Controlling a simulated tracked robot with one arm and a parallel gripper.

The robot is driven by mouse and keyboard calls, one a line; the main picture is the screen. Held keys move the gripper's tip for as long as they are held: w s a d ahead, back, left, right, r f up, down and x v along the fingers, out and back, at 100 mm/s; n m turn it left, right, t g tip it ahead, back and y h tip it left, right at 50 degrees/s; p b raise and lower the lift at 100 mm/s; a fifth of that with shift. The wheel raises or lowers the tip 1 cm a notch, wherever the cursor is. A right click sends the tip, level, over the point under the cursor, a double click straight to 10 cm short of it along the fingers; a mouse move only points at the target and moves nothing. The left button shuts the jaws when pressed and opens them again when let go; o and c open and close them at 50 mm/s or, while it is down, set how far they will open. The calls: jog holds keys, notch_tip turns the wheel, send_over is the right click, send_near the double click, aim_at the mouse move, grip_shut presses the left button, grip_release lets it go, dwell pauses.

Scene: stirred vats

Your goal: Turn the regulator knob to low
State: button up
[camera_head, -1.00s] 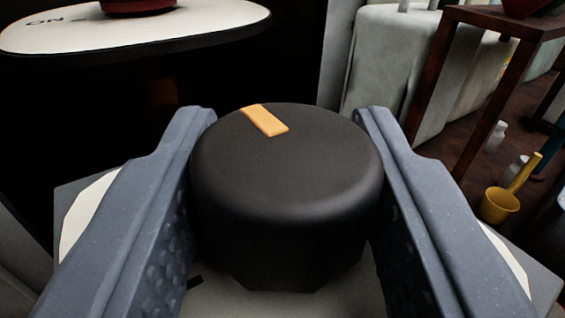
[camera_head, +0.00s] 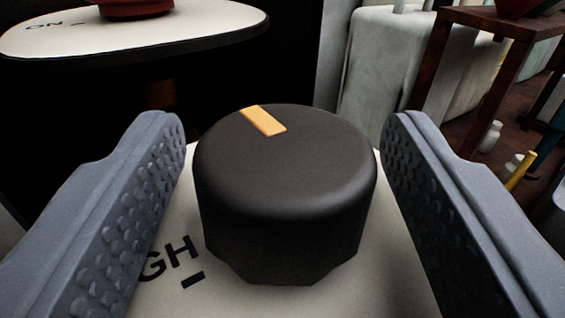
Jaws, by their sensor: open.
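The regulator knob (camera_head: 285,190) is a black round knob standing in the middle of the view on a pale plate (camera_head: 390,285). An orange pointer mark (camera_head: 263,120) on its top lies toward the far side, tilted a little left. On the plate at lower left, the letters "GH" (camera_head: 170,258) and a short dash show; the rest of the word is hidden by the left finger. My gripper (camera_head: 285,160) is open, with one finger on each side of the knob. A gap shows between the knob and each finger.
A pale panel (camera_head: 200,38) marked "ON" with a red round part (camera_head: 135,8) is at upper left. A brown rusty stand (camera_head: 470,60) and pale grey blocks (camera_head: 380,65) are at upper right. A yellow handle (camera_head: 522,172) shows at right.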

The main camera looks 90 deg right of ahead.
jog(key=s+a+b, duration=0.1)
jog(key=a+b, duration=0.1)
jog(key=a, duration=1.1)
jog(key=shift+s+a, duration=0.2)
